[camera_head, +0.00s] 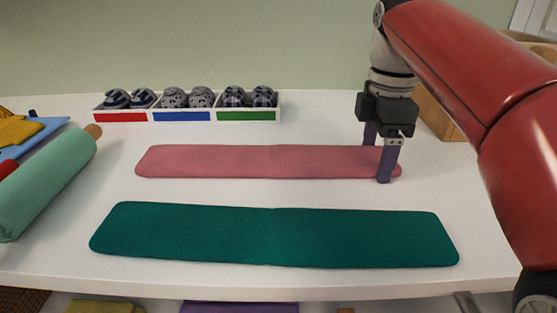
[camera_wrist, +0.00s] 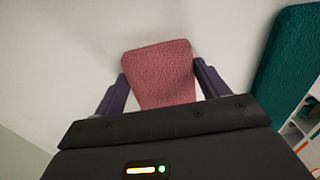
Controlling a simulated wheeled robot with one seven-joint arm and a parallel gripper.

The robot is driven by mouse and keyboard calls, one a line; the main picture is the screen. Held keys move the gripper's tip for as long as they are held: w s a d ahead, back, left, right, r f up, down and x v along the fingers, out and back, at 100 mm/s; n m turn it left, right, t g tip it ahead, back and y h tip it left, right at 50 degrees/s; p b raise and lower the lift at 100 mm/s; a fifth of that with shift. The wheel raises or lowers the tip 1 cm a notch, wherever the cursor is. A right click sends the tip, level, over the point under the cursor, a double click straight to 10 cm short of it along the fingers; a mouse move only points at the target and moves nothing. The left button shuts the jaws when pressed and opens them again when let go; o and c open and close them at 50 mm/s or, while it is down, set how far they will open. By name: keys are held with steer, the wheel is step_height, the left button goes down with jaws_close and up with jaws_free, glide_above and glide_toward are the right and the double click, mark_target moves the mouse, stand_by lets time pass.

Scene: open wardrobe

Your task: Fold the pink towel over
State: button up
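The pink towel (camera_head: 255,161) lies flat and long on the white shelf, behind the green towel. My gripper (camera_head: 378,160) points down over the pink towel's right end, with one purple finger on the far side and one on the near side. The wrist view shows the pink towel's end (camera_wrist: 160,72) between the two spread fingers of my gripper (camera_wrist: 163,88), with a small gap at the right finger. The gripper is open. Whether the fingertips touch the shelf is hard to tell.
The green towel (camera_head: 275,236) lies flat in front. A white divided tray (camera_head: 187,115) with rolled socks stands behind. A rolled mint towel (camera_head: 48,180) and folded cloths (camera_head: 20,130) are at left. A wooden box (camera_head: 437,117) stands at right behind my arm.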

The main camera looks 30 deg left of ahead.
steer(key=r+p, duration=0.2)
steer(key=shift+s+a+r+t+h+p, duration=0.1)
steer(key=shift+a+t+h+p, duration=0.1)
steer(key=shift+t+h+p, duration=0.15)
steer(key=shift+r+h+p, duration=0.55)
steer(key=shift+r+p, duration=0.15)
steer(key=shift+p, duration=0.2)
steer(key=shift+a+r+t, duration=0.1)
steer(key=shift+r+t, duration=0.05)
steer(key=shift+t, duration=0.2)
steer(key=shift+s+a+r+t+h+p, duration=0.2)
steer(key=shift+r+h+p, duration=0.15)
steer(key=shift+r+p, duration=0.2)
steer(key=shift+s+a+r+t+h+p, duration=0.15)
steer(key=shift+r+h+p, duration=0.2)
steer(key=shift+r+p, duration=0.2)
steer(key=shift+a+r+h, duration=0.15)
steer(key=shift+h, duration=0.15)
steer(key=shift+s+a+r+t, duration=0.1)
steer(key=shift+r+t, duration=0.15)
steer(key=shift+r, duration=0.25)
